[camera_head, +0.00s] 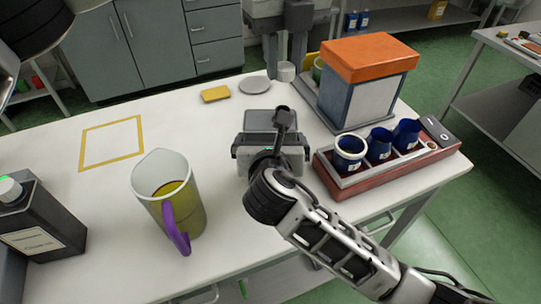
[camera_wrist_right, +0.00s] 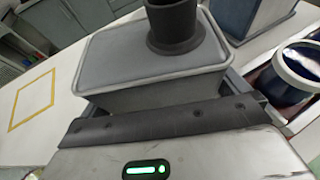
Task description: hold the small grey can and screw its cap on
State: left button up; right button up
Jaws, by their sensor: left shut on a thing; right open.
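The small grey can (camera_head: 261,120) stands on the white table, beyond my right gripper (camera_head: 271,143). Its flat grey top (camera_wrist_right: 125,62) and dark round neck (camera_wrist_right: 176,28) show in the right wrist view, the neck's upper end cut off by the frame. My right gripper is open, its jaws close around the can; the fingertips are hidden. My left gripper (camera_head: 38,27) is a dark, close shape at the top left edge, away from the can. It is shut; the cap in it cannot be made out clearly.
A jug (camera_head: 184,205) with yellow-green liquid stands left of the can, with a black bottle (camera_head: 40,220) further left. A red tray (camera_head: 390,174) of blue cups and an orange-topped box (camera_head: 367,55) stand right. A yellow outline (camera_head: 112,122) marks clear table.

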jog(key=shift+c, duration=0.3)
jog(key=c, duration=1.1)
pick_arm(q)
jog(key=shift+f, duration=2.5)
jog(key=shift+f, duration=0.1)
jog(key=shift+f, duration=0.8)
jog(key=shift+f, duration=0.55)
